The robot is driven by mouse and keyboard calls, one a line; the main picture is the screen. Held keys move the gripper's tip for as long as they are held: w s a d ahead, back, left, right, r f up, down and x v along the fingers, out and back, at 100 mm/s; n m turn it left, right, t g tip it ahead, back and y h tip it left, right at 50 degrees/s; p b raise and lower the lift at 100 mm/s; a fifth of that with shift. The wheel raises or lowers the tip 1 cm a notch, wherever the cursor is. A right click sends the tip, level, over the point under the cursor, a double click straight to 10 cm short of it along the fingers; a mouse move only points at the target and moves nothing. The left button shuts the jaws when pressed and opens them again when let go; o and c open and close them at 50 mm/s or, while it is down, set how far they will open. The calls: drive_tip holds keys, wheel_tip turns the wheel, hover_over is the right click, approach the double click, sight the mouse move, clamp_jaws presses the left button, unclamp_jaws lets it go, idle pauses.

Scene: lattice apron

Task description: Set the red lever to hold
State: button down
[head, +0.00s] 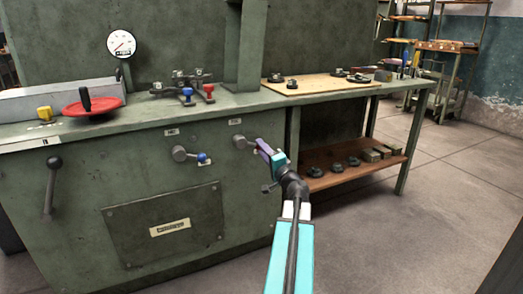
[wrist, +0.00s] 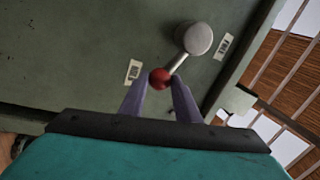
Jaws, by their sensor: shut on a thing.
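The red lever has a grey round hub (head: 239,141) on the green bench front; the hub also shows in the wrist view (wrist: 198,38). From the hub its short arm runs to the right in the head view, where my gripper hides the red ball. In the wrist view the red ball (wrist: 160,77) sits between the fingertips of my gripper (wrist: 162,84), which is shut on it. In the head view my gripper (head: 264,148) reaches the lever from the lower right. Two small labels, left (wrist: 133,72) and right (wrist: 223,47), flank the lever; their text is unreadable.
A blue-knobbed lever (head: 202,157) is on the same panel, left of the red lever. A black-knobbed lever (head: 50,185) hangs farther left. A lower wooden shelf (head: 340,179) with several parts lies right of my gripper.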

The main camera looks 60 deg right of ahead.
drive_tip(key=shift+w, duration=0.25)
drive_tip(key=c, duration=1.4)
unclamp_jaws()
drive_tip(key=shift+o, duration=0.2)
drive_tip(key=shift+s, duration=0.15)
drive_tip(key=p+v, duration=0.4)
drive_tip(key=v, duration=0.4)
drive_tip(key=p, duration=0.4)
drive_tip(key=shift+s+a+f, duration=0.1)
drive_tip(key=shift+s, duration=0.3)
drive_tip(key=p+v, duration=0.2)
drive_tip(key=p, duration=0.5)
drive_tip(key=shift+w+a, duration=0.1)
